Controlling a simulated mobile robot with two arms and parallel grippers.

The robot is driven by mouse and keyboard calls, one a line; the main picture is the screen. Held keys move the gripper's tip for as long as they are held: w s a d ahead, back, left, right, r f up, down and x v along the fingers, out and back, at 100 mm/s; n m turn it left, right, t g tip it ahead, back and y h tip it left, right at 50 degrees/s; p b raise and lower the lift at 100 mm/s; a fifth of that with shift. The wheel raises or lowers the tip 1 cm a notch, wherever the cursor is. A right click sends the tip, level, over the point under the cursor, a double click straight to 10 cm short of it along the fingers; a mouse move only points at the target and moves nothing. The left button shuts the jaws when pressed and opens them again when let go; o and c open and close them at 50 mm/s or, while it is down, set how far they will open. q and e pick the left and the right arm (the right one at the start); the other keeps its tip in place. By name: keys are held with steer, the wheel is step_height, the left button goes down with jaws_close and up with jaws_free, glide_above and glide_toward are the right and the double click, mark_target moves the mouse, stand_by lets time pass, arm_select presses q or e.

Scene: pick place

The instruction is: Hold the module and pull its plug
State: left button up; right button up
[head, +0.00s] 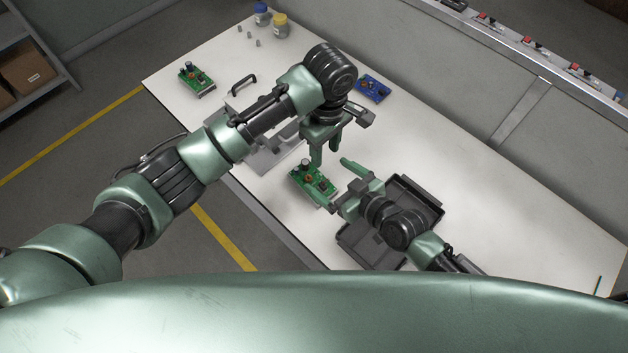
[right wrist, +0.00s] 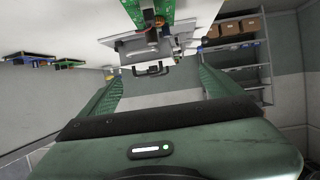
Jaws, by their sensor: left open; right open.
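A green circuit module (head: 312,181) with small parts on it lies on the white table near its front edge; part of it also shows at the top of the right wrist view (right wrist: 150,10). I cannot make out its plug clearly. My left gripper (head: 327,147) points down just above and behind the module, open and empty. My right gripper (head: 340,184) is at the module's right side with its fingers apart and nothing between them; its two fingers also show in the right wrist view (right wrist: 155,88).
A dark tray (head: 424,192) lies beneath my right arm. Another green board (head: 195,79), a blue board (head: 373,88), a black handle (head: 243,84) and bottles (head: 280,27) stand farther back. A grey fixture (head: 268,160) is left of the module.

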arm_select(q)
steer(key=f, duration=0.1)
arm_select(e)
steer(key=f, duration=0.1)
arm_select(q)
steer(key=b, duration=0.7)
glide_above(323, 185)
step_height(323, 185, down, 6)
steer(key=shift+f, duration=0.1)
arm_select(e)
glide_toward(313, 181)
steer(key=shift+w+a, duration=0.7)
steer(key=shift+w, duration=0.15)
arm_select(q)
steer(key=shift+f+b, duration=0.4)
steer(key=shift+f, duration=0.15)
arm_select(e)
steer(key=shift+a+f, duration=0.1)
steer(key=shift+f, duration=0.5)
steer(key=shift+x, duration=3.85)
steer(key=shift+r, duration=0.1)
arm_select(q)
steer(key=shift+c, duration=0.4)
arm_select(e)
jaws_close()
arm_select(q)
step_height(313, 181, up, 5)
steer(key=m, duration=0.1)
step_height(313, 181, down, 12)
steer(key=shift+f, duration=0.1)
